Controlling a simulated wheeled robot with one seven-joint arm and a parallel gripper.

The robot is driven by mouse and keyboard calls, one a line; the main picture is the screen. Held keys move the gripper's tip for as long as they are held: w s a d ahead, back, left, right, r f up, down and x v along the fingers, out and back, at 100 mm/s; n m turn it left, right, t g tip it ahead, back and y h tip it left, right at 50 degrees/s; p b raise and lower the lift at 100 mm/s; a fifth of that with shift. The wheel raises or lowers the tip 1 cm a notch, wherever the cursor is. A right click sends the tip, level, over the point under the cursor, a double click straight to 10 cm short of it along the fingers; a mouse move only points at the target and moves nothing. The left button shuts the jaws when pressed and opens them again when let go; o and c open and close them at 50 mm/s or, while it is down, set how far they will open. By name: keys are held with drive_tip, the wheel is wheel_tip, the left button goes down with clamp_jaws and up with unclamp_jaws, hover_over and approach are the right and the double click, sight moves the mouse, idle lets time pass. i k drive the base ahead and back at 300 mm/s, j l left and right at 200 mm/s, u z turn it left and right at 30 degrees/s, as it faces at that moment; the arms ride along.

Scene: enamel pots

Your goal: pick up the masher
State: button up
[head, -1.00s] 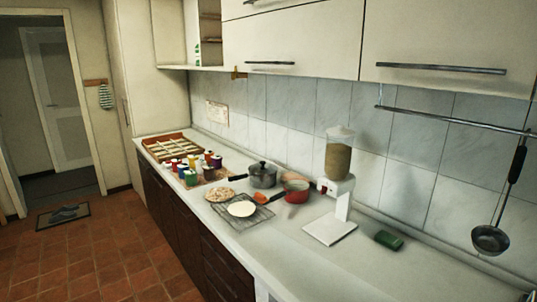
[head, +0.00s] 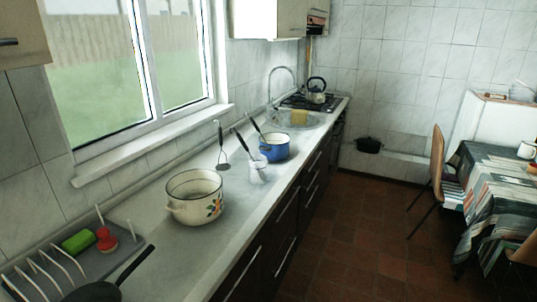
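In the head view, a utensil with a dark upright handle and a flat grey foot, which looks like the masher (head: 221,150), is on the worktop near the wall, behind the cream enamel pot. I cannot tell whether it stands or leans. The cream pot (head: 195,197) has a floral motif and stands in front of it, a little left. A white jug-like holder (head: 257,173) to the right has a dark-handled utensil rising from it. A blue pot (head: 273,147) stands beyond, also with a dark handle by it. My gripper is not in view.
A grey dish rack (head: 128,245) with green and red items and a dark pan (head: 95,291) occupy the near left worktop (head: 235,222). A sink (head: 310,120), stove and kettle (head: 316,90) are at the far end. A chair (head: 436,165) and covered table stand right; the floor between is open.

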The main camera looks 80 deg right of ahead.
sight(223, 167)
drive_tip(key=z, duration=2.5)
drive_tip(key=i+l+u, duration=0.2)
drive_tip(key=u, duration=0.15)
drive_tip(key=i+l+u, duration=0.15)
drive_tip(key=l+u, duration=0.2)
drive_tip(key=l, duration=0.15)
drive_tip(key=i+l+u, duration=0.1)
drive_tip(key=l+u, duration=0.95)
drive_tip(key=l, duration=0.2)
